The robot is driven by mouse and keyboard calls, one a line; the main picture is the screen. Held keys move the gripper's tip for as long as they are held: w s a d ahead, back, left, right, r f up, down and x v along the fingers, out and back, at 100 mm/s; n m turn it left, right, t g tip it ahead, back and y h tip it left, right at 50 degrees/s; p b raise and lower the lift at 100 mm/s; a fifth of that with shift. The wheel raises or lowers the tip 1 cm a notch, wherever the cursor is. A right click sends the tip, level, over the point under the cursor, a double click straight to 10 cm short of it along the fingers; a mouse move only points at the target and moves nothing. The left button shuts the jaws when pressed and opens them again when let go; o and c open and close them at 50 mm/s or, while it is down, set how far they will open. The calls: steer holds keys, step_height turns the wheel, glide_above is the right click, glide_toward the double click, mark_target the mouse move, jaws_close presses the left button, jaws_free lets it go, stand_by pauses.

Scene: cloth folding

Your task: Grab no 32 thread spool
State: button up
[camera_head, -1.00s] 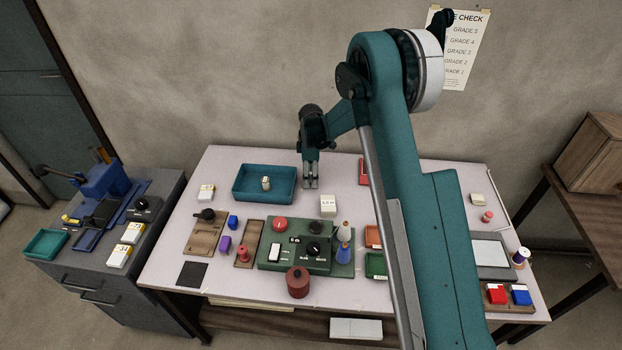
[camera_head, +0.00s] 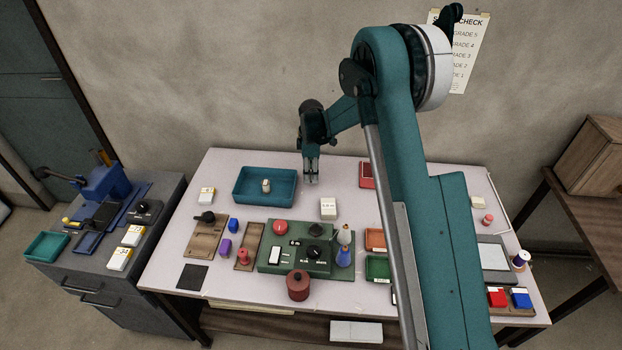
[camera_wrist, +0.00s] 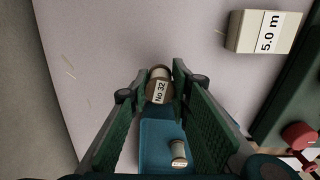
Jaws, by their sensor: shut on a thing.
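The No 32 thread spool (camera_wrist: 159,88), with a white label and a brownish top, is between the fingertips of my gripper (camera_wrist: 160,76) in the wrist view. My gripper is shut on it. In the head view, my gripper (camera_head: 311,178) is over the table, just right of the teal tray (camera_head: 246,199); the held spool is small and hard to make out there. Another small pale spool (camera_head: 266,186) stands inside the tray. It also shows in the wrist view (camera_wrist: 178,150), lower down between the fingers and apart from them.
A white 5.0 m block (camera_head: 328,207) stands in front of my gripper. The green control box (camera_head: 296,262) with knobs is nearer the front edge. A red tray (camera_head: 367,177) is to the right, partly behind my arm.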

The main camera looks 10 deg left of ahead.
step_height(320, 180, up, 7)
stand_by(0.4)
